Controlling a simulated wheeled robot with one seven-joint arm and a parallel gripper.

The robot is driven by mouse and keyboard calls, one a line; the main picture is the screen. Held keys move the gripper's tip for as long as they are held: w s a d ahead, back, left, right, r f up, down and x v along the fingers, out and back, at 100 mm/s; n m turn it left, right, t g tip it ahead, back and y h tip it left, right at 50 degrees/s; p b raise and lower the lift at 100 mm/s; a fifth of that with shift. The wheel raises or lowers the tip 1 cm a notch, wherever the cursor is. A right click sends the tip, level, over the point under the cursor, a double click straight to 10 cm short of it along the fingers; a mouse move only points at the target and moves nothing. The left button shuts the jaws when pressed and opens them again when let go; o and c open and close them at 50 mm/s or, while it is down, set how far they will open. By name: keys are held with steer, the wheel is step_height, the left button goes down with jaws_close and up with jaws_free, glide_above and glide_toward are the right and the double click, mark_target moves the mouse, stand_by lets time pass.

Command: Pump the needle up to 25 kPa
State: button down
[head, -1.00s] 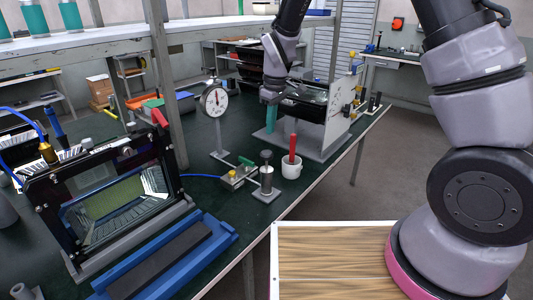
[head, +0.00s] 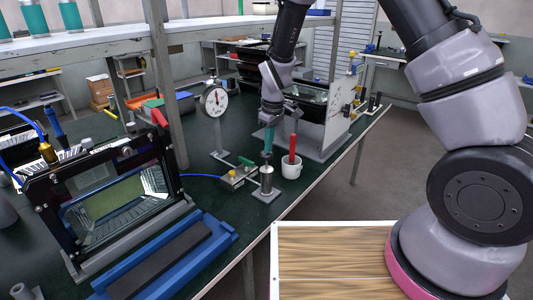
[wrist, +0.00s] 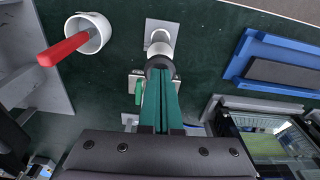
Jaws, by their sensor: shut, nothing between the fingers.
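The hand pump (head: 266,181) is a small metal cylinder on a square plate near the table's front edge. Its dark round knob (wrist: 161,66) shows in the wrist view right at the fingertips. My gripper (head: 267,150) has teal fingers, shut with nothing between them, pointing down over the pump. The fingertips are at the knob; I cannot tell whether they press on it. The gauge (head: 214,101) has a round white dial on a post behind the pump; its needle is too small to read. A valve block with a green lever (head: 247,162) sits left of the pump.
A white cup (head: 291,168) with a red-handled tool (head: 293,146) stands right of the pump. A blue tray (head: 170,258) and a framed housing (head: 110,205) are at the left. A grey stand with an upright panel (head: 318,125) is behind the cup.

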steer(key=shift+f, duration=2.05)
steer(key=shift+s+d+r, duration=0.3)
steer(key=shift+s+d, duration=0.15)
steer(key=shift+d, duration=0.2)
steer(key=shift+s+d+r, duration=0.25)
steer(key=shift+s+d, duration=0.15)
steer(key=shift+d, duration=0.2)
glide_toward(269, 154)
steer(key=shift+s+d+r, duration=0.35)
steer(key=shift+d, duration=0.25)
steer(key=shift+s+d+r, duration=0.35)
steer(key=shift+d, duration=0.2)
steer(key=shift+a, duration=0.1)
